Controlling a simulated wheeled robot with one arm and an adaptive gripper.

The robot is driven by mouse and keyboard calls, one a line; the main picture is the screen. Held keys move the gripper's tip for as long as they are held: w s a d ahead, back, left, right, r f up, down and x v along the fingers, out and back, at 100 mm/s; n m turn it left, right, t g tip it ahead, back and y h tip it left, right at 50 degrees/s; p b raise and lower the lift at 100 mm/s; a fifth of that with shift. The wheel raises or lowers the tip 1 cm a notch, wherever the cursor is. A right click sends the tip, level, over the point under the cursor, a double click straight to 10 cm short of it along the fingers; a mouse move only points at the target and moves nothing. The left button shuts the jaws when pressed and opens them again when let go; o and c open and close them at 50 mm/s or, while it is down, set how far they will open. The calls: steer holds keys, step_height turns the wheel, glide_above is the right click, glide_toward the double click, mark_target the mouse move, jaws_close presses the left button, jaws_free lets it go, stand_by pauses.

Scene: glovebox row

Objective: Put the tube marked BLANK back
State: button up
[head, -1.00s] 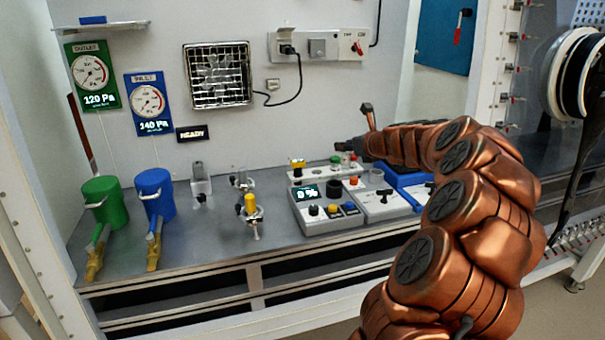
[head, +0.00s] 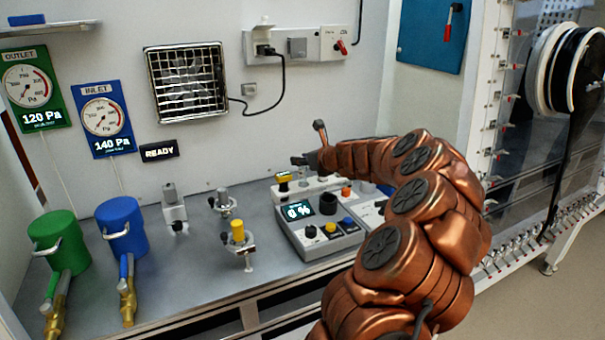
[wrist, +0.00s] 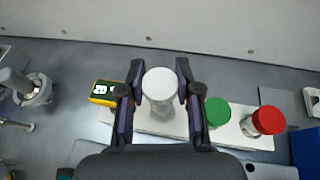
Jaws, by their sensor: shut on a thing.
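My gripper (wrist: 160,95) is shut on a white-capped tube (wrist: 160,86), which stands between the two dark fingers in the wrist view. Its label cannot be read. The tube is over the white rack (wrist: 242,138); whether its lower end is in a hole or above it cannot be told. To the right, a green-capped tube (wrist: 217,111) and a red-capped tube (wrist: 268,120) stand in the rack. In the head view my gripper (head: 302,161) is just above the rack (head: 283,192), and the tube is too small to make out.
A small yellow device with a display (wrist: 106,93) sits at the rack's left end. A grey control box reading 0 % (head: 318,229) stands in front. A yellow-topped valve (head: 238,240) is to the left. The wall (head: 220,160) is close behind.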

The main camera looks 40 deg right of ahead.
mark_target(306, 171)
steer(key=shift+f, duration=2.05)
steer(key=o, duration=0.8)
steer(key=shift+f, duration=0.15)
steer(key=shift+s+r, duration=0.1)
steer(key=shift+r, duration=0.1)
steer(key=b+v, duration=0.1)
steer(key=v, duration=1.1)
